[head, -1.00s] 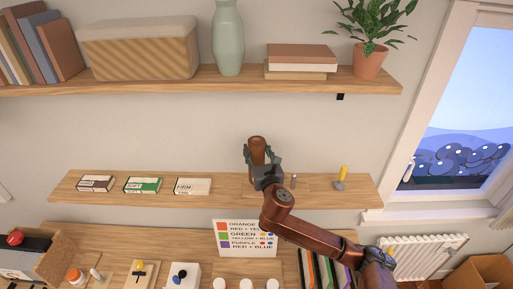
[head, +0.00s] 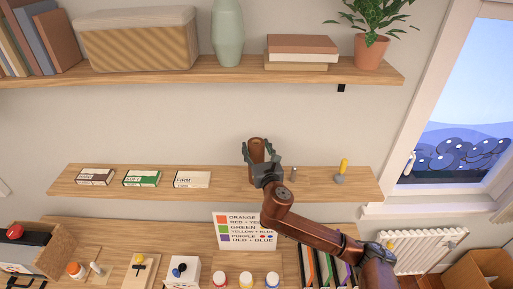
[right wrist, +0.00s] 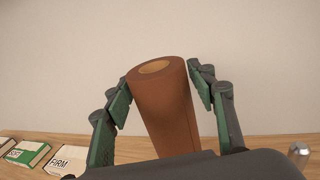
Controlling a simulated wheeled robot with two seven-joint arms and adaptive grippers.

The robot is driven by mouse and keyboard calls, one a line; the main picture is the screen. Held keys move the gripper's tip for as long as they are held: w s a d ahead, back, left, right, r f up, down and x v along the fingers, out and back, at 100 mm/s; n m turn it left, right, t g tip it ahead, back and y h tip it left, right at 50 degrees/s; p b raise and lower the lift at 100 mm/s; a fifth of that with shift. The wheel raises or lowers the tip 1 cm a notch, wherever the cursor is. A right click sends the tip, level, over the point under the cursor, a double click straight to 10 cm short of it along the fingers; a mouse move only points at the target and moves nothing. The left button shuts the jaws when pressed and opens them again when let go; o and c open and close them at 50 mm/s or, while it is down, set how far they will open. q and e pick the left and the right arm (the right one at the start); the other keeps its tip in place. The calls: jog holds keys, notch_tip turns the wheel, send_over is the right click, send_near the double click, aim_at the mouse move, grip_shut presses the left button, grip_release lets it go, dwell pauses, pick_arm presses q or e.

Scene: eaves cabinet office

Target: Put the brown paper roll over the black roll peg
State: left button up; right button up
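The brown paper roll (head: 257,147) is a hollow tube, upright with a slight tilt, in front of the wall at the middle shelf. It also fills the middle of the right wrist view (right wrist: 163,100). My right gripper (head: 261,158) has one finger on each side of it, with the fingertips against its sides; its lower end is hidden behind the gripper. I cannot pick out the black roll peg for certain; a small black upright part (head: 140,262) stands on a wooden base on the lower surface. My left gripper is not in view.
A colour sign (head: 246,230), paint pots and a white block (head: 178,274) with black knobs crowd the lower surface.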

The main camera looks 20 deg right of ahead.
jog(key=shift+o, duration=1.3)
jog(key=s+a, duration=0.2)
jog(key=s, duration=1)
jog(key=shift+w+a, duration=0.1)
